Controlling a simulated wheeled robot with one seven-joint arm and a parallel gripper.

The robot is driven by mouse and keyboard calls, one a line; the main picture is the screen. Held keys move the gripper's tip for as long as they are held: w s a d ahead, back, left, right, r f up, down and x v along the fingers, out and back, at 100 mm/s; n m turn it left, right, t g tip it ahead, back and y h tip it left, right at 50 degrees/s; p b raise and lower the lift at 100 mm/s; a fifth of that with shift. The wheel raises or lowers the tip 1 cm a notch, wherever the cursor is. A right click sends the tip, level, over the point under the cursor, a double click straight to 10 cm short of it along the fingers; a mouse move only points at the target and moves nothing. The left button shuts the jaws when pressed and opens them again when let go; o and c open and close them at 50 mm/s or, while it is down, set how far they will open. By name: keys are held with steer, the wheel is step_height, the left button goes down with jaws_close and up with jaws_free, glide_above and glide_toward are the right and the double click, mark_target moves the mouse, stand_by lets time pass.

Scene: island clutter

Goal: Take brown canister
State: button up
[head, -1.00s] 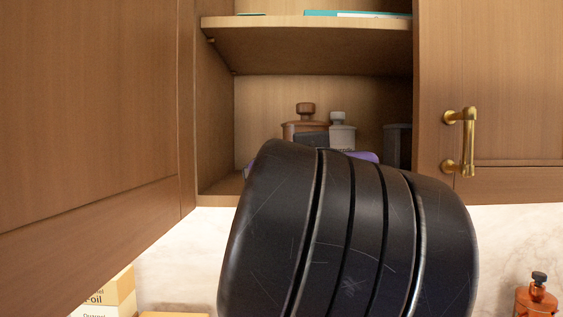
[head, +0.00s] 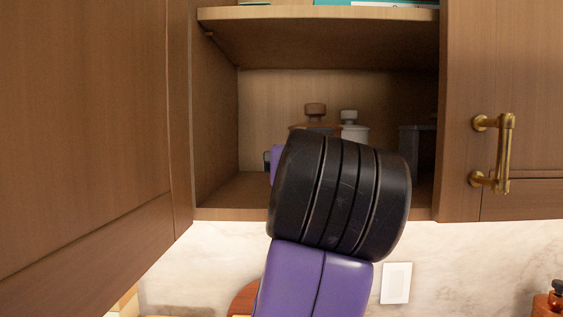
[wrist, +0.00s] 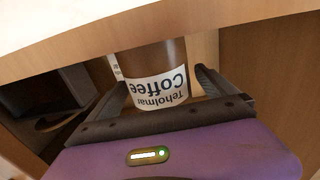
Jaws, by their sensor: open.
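The brown canister (head: 316,126) stands on the lower cabinet shelf. In the head view only its knob lid and upper edge show above my dark wrist. In the wrist view the canister (wrist: 158,75) appears upside down with a white "Coffee" label, between the two fingers of my gripper (wrist: 163,88). The fingers are open on either side of it, and I cannot tell whether either touches it. In the head view my fingers are hidden behind my wrist.
A grey-white canister (head: 353,130) stands right beside the brown one. A dark grey box-like thing (head: 416,150) is further right. The upper shelf (head: 320,38) is overhead, and an open cabinet door (head: 85,130) is at left.

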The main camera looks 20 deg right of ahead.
steer(key=shift+c, duration=0.5)
steer(key=c, duration=1.8)
steer(key=shift+r, duration=0.15)
